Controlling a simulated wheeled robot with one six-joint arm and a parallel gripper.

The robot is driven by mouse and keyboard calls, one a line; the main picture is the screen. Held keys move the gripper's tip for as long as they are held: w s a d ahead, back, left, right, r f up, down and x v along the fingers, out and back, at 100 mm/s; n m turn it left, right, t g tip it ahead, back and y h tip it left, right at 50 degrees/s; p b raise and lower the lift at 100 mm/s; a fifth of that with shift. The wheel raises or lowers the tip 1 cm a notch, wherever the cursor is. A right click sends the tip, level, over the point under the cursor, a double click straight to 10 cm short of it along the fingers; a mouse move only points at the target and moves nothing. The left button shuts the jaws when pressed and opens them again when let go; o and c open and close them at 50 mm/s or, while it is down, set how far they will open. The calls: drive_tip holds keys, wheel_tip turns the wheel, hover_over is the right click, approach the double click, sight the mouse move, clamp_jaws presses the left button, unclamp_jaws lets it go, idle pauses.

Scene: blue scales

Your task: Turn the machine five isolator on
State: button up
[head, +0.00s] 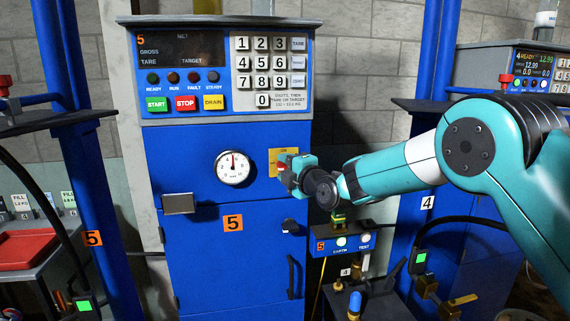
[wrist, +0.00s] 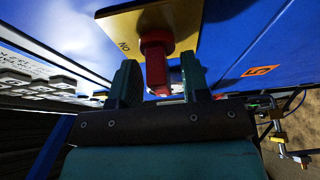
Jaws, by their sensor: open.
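Machine five (head: 232,223) is the blue cabinet in the head view, with orange 5 labels. Its isolator is a yellow plate (head: 273,163) on the cabinet's upper right front, partly hidden by my gripper (head: 287,172). In the wrist view, the yellow plate (wrist: 181,28) bears a red handle (wrist: 156,64) and the word ON to its left. My gripper (wrist: 160,82) is open, with one teal finger on each side of the red handle. A gap shows beside the handle; I cannot tell whether either finger touches it. Machine five's display (head: 182,48) is dark.
A round dial (head: 232,168) is left of the isolator. A keypad (head: 268,62) and the START, STOP and DRAIN buttons (head: 185,103) are above. A small box with EARTH and TEST (head: 343,242) is below my arm. Machine four (head: 520,75) stands at right.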

clamp_jaws()
